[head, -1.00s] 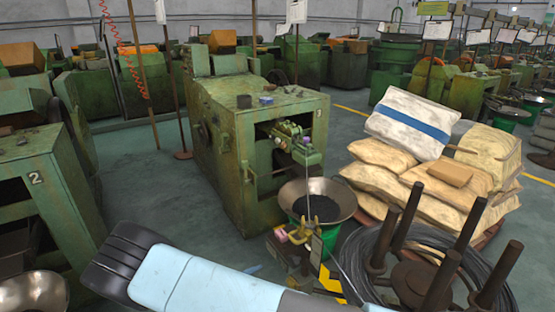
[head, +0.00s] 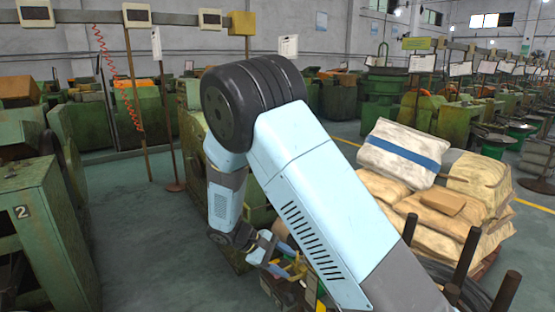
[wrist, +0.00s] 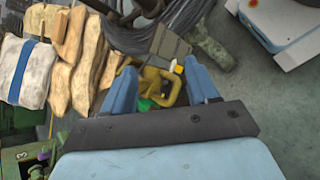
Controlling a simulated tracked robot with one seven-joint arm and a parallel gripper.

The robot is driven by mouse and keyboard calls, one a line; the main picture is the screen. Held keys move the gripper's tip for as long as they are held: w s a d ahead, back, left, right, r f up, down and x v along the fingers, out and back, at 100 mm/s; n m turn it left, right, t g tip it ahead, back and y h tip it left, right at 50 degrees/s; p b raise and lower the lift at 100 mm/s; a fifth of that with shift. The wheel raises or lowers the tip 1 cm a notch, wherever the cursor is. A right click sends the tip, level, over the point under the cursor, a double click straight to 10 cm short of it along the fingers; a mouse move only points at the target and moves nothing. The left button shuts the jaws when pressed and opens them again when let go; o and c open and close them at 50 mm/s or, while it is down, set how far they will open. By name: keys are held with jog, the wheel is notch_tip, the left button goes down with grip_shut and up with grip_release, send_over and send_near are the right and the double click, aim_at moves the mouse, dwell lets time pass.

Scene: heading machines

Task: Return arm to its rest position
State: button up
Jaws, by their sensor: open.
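My arm is bent, with its elbow high in front of the green heading machine (head: 192,135), hiding most of it. My gripper (head: 272,250) is low, just left of the forearm in the head view, small and partly hard to make out. In the wrist view my gripper (wrist: 160,66) shows two blue fingers spread apart with nothing held between them. A yellow looped handle (wrist: 156,86) shows beyond the fingers; I cannot tell its exact distance from them. Yellow parts (head: 297,268) also show beside the gripper in the head view.
Stacked sacks (head: 440,205) lie to the right, the top one with a blue stripe (head: 405,152). Dark upright posts (head: 462,262) stand at lower right. Machine number 2 (head: 35,240) stands at left. Open floor (head: 140,220) lies between it and my arm.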

jog(key=s+d+r+m+y, duration=0.35)
jog(key=d+r, duration=0.35)
jog(key=r, duration=0.3)
jog(key=s+d+r+m+y, duration=0.35)
jog(key=d+r, duration=0.35)
jog(key=r, duration=0.4)
jog(key=s+d+r+m+t+y, duration=0.1)
jog(key=s+d+r+m+t, duration=0.1)
jog(key=s+d+r, duration=0.2)
jog(key=s+d+r+m+t+y, duration=0.2)
jog(key=s+r, duration=0.4)
jog(key=s, duration=0.5)
jog(key=shift+d+t, duration=0.7)
jog(key=shift+d, duration=0.15)
